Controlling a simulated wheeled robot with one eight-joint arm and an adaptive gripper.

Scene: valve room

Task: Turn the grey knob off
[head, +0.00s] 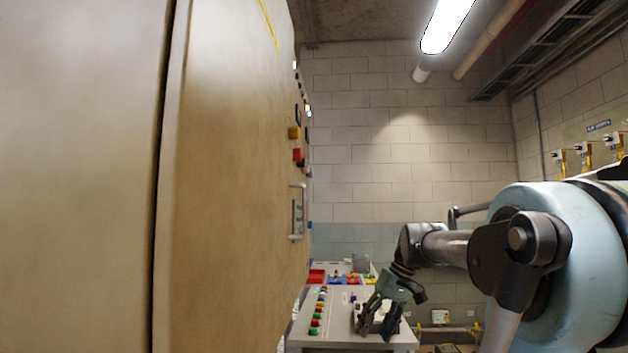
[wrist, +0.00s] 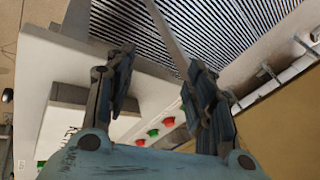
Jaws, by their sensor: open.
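My gripper (head: 376,330) is open and empty, low over the right part of a light grey console (head: 340,297) in the head view. In the wrist view my gripper (wrist: 160,62) has its two fingers spread wide, with nothing between them. The console (wrist: 150,97) lies beyond the fingers there, with red and green buttons (wrist: 153,133) along one side. I cannot make out a grey knob for certain in either view; the fingers cover part of the console top.
A tall beige cabinet (head: 235,190) with a handle (head: 297,212) and coloured buttons fills the left. Red and blue bins (head: 317,276) stand behind the console. Yellow-handled valves (head: 585,152) are on the right wall. A striped grating (wrist: 215,35) lies beside the console.

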